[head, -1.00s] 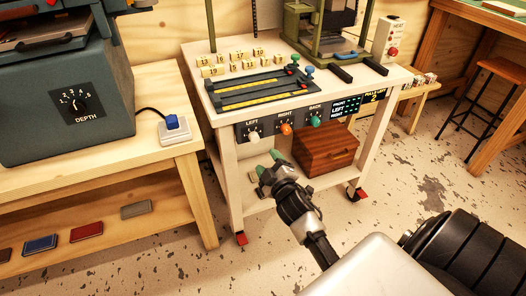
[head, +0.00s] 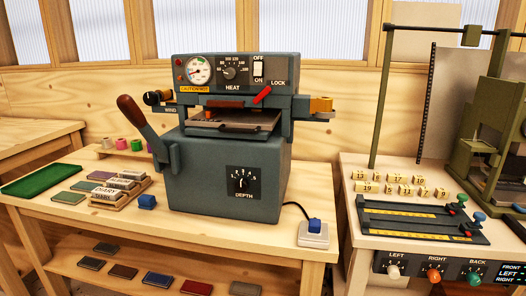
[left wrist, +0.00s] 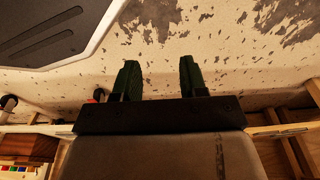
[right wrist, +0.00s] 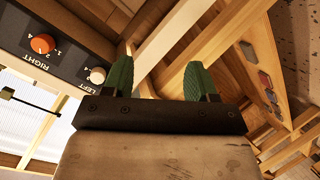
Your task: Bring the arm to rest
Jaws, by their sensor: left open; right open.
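Neither of my arms shows in the head view. My left gripper (left wrist: 160,80) is open and empty in the left wrist view, its two green fingers apart over the speckled floor. My right gripper (right wrist: 158,82) is open and empty in the right wrist view, its green fingers apart. Past it are the cart's panel with an orange knob (right wrist: 41,44) and a white knob (right wrist: 96,75), and wooden bench legs. The gap between my right fingers and the cart cannot be judged exactly.
The cart (head: 348,205) at right carries number blocks (head: 401,190) and dark rails (head: 420,222).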

